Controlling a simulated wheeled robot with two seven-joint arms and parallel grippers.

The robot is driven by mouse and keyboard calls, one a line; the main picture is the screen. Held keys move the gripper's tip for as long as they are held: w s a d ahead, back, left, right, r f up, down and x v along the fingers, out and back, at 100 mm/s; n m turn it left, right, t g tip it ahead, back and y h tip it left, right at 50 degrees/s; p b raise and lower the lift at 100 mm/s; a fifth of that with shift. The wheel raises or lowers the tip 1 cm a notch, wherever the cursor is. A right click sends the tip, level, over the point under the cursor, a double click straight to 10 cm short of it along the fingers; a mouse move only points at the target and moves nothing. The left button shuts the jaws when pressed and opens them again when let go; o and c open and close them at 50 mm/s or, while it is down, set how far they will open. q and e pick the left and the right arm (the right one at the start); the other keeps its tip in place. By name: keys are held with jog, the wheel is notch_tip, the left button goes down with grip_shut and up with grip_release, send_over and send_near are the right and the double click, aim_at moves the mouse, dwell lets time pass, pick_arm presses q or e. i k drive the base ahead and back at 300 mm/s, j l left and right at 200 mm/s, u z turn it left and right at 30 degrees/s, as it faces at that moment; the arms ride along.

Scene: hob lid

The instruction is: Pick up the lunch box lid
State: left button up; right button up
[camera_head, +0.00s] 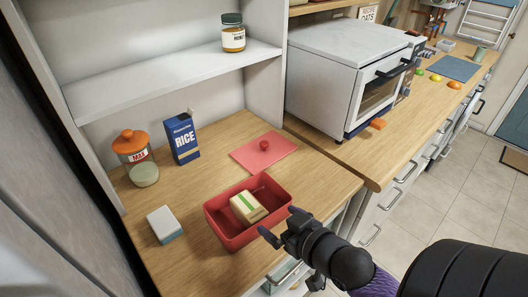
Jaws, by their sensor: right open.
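The lunch box lid (263,152) is a flat red panel with a small round red knob on top. It lies on the wooden counter behind the red lunch box (230,239), apart from it. The lunch box is uncovered and holds a pale wrapped block with a green stripe (247,207). My right gripper (277,224) is open and empty beside the right front edge of the lunch box, in front of the lid. Whether it touches the box I cannot tell. My left gripper is not in view.
A blue rice box (182,139), a jar with an orange lid (136,159) and a small white box (165,225) stand on the counter at left. A white toaster oven (335,75) stands at right. A shelf (170,80) with a honey jar (233,34) hangs above.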

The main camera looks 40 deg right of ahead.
aim_at(256, 156)
jog(key=l+u, duration=0.3)
jog(key=l, duration=0.15)
jog(key=l+u, duration=0.3)
jog(key=l, duration=0.2)
jog(key=k+l+u, duration=0.1)
jog(key=l+u, duration=0.2)
jog(key=l, duration=0.15)
jog(key=k+l+u, duration=0.1)
jog(key=l+u, duration=0.2)
jog(key=l, duration=0.15)
jog(key=k+l+u, duration=0.3)
jog(key=i+l, duration=0.1)
